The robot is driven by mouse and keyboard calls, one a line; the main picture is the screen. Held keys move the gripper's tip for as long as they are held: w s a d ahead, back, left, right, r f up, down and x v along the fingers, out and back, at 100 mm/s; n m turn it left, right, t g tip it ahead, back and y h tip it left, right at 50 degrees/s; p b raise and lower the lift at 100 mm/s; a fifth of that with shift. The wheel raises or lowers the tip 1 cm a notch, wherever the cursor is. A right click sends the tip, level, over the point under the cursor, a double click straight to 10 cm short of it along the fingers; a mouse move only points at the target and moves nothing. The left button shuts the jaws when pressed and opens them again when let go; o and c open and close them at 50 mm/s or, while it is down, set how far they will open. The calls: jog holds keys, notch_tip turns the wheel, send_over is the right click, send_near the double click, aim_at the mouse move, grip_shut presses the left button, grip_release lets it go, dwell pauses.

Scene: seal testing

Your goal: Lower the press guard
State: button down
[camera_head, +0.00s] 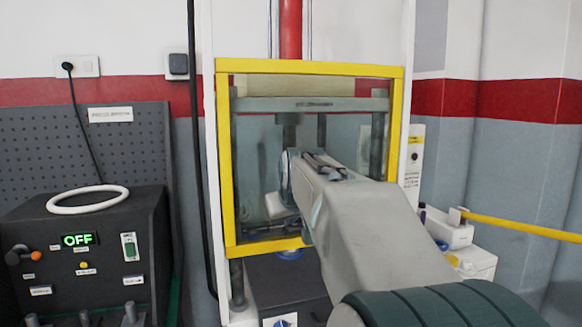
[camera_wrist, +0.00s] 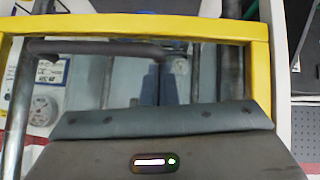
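The press guard (camera_head: 223,165) is a yellow rectangular frame with a clear pane, upright across the front of the press opening. Its lower bar (camera_head: 268,247) is a little above the dark press base. In the wrist view a yellow bar of the guard (camera_wrist: 130,26) crosses the top. My arm reaches to the front of the guard and covers its lower right part. My gripper (camera_wrist: 158,80) is near the pane; two narrow dark-blue strips beyond its grey body look like its fingers, close together. A dark bar (camera_wrist: 95,48) runs beside them. Whether they touch or grip anything is unclear.
A control box (camera_head: 85,240) with a green OFF display and a white ring (camera_head: 88,199) on top stands at the left. A white device (camera_head: 447,229) and a yellow rail (camera_head: 525,227) are at the right. White posts flank the press closely.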

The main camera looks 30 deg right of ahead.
notch_tip(320, 180, down, 14)
jog(key=b, duration=0.9)
jog(key=shift+s, duration=0.1)
jog(key=s+a+r+p, duration=0.2)
jog(key=s+r, duration=0.1)
jog(key=r, duration=0.3)
jog(key=s+a+r+p, duration=0.2)
jog(key=s+r, duration=0.1)
jog(key=r, duration=0.3)
jog(key=s+a+f+n+g+y+p, duration=0.1)
jog(key=s+a+f+g+y+p, duration=0.2)
jog(key=s+a+f+p, duration=0.8)
jog(key=s+a+f+g, duration=0.2)
jog(key=s+a+f, duration=0.2)
jog(key=a, duration=0.1)
jog(key=shift+s+f+n+g, duration=0.15)
jog(key=shift+f+n+g, duration=0.25)
